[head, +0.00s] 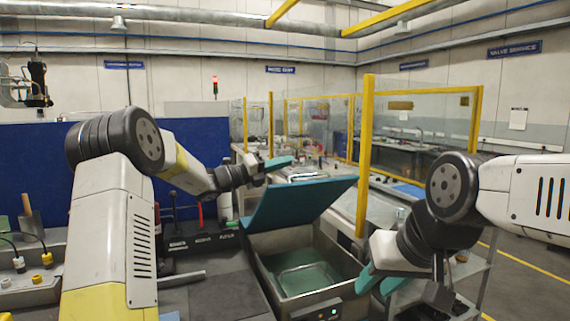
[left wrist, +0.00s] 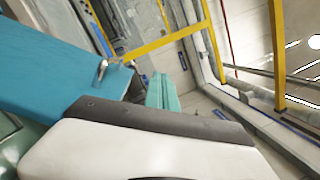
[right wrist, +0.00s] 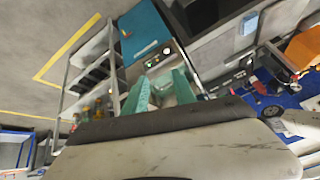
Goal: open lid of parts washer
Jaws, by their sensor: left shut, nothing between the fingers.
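The parts washer (head: 258,290) is a grey metal box in the middle of the head view. Its teal lid (head: 300,205) stands raised and tilted, and the greenish basin inside shows below it. The lid also fills the left of the left wrist view (left wrist: 55,65), with a small metal handle at its edge. My left gripper (head: 280,162) is shut and empty, just above and behind the lid; I see a gap to it. My right gripper (head: 379,281) is open and empty by the washer's front right corner. Its spread teal fingers show in the right wrist view (right wrist: 160,92).
A grey shelf cart (head: 470,285) stands right of the washer. A yellow-framed clear guard (head: 366,150) rises behind it. A bench with levers (head: 200,240) lies to the left, before a blue partition (head: 200,140). The floor at far right is open.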

